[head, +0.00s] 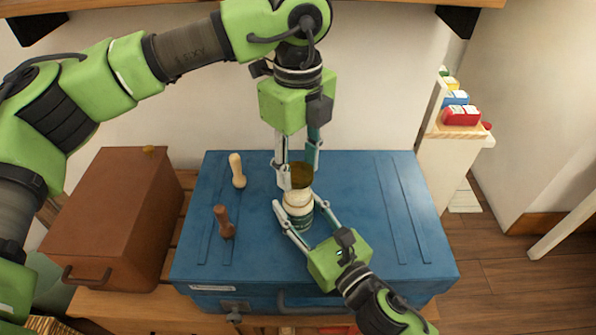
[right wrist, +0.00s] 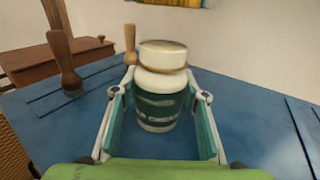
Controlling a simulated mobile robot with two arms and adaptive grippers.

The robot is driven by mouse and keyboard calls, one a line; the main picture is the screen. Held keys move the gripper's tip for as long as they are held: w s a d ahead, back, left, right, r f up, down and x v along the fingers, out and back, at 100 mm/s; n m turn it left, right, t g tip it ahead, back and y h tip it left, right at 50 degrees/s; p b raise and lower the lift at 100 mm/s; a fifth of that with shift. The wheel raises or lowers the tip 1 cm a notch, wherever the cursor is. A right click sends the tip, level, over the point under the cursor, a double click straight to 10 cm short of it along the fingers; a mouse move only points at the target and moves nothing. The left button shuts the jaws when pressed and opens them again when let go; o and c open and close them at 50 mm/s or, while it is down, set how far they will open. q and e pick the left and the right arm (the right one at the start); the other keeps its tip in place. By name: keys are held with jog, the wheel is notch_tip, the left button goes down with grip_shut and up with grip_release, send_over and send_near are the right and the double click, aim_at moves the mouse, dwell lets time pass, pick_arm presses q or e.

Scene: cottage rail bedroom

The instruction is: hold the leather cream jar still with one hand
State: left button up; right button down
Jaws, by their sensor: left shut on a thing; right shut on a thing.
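The leather cream jar (head: 298,202) stands upright on the blue trunk (head: 365,230), cream-coloured with a dark green band. In the right wrist view the jar (right wrist: 160,105) sits between my right fingers, its pale top uncovered. My right gripper (head: 293,203) comes from the lower right and is shut on the jar's sides. My left gripper (head: 298,174) reaches down from above and is shut on a brown-gold lid (head: 302,176). In the right wrist view the lid's edge (right wrist: 170,3) shows above the jar, with a clear gap between them.
A pale wooden-handled tool (head: 237,170) and a dark brown one (head: 223,221) stand on the trunk, left of the jar. A brown leather case (head: 115,215) is at the left. A white shelf (head: 430,150) with coloured boxes stands at the right. The trunk's right half is clear.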

jog(key=c, duration=1.2)
grip_release()
jog(key=shift+o, duration=0.2)
jog(key=shift+s+d, duration=0.1)
